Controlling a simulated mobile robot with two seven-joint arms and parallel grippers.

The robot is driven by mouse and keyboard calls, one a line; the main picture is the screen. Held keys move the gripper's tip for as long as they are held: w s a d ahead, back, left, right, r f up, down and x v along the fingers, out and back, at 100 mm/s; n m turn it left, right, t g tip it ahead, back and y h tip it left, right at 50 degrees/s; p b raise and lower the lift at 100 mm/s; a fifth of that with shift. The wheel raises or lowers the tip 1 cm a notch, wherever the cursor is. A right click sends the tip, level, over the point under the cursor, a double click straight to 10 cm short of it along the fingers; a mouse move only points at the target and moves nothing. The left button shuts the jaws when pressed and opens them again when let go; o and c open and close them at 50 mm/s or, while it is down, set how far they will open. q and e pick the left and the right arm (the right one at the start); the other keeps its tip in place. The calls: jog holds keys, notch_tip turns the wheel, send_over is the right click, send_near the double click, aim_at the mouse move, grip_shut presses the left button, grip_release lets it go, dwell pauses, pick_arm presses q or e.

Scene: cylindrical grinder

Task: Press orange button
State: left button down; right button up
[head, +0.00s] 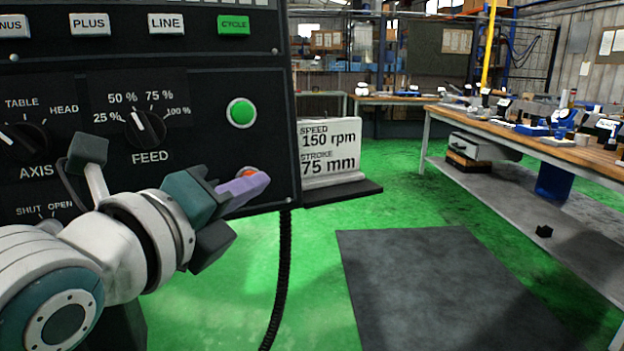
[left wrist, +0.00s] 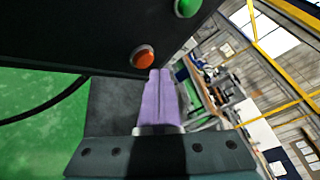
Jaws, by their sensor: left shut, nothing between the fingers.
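The orange button (head: 248,172) sits low on the right side of the black control panel (head: 215,131). In the head view it is mostly hidden behind my left gripper's fingertips. It shows whole in the left wrist view (left wrist: 144,57), just beyond and slightly left of the fingertips. My left gripper (head: 262,183) has purple fingers, shut and empty, pointing toward the button. In the left wrist view the fingertips (left wrist: 160,76) appear just below the button; I cannot tell whether they touch it. My right gripper is not in view.
A green button (head: 242,113) sits above the orange one. Dials and labelled keys fill the panel's left. A sign (head: 330,150) stands on a small shelf right of the panel. A black cable hangs below. A workbench (head: 570,150) stands at right; the green floor between is open.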

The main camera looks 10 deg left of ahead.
pick_arm(q)
jog(key=shift+w, duration=0.1)
dwell(0.4)
jog(key=shift+w+a, duration=0.25)
jog(key=shift+w+a+f, duration=0.15)
jog(key=shift+w+a, duration=0.1)
jog(key=shift+w, duration=0.1)
dwell(0.7)
jog(key=shift+s, duration=0.1)
jog(key=shift+s+d+p, duration=0.5)
jog(key=shift+s+p, duration=0.05)
jog(key=shift+p, duration=0.1)
jog(key=shift+s+r, duration=0.1)
jog(key=shift+r, duration=0.1)
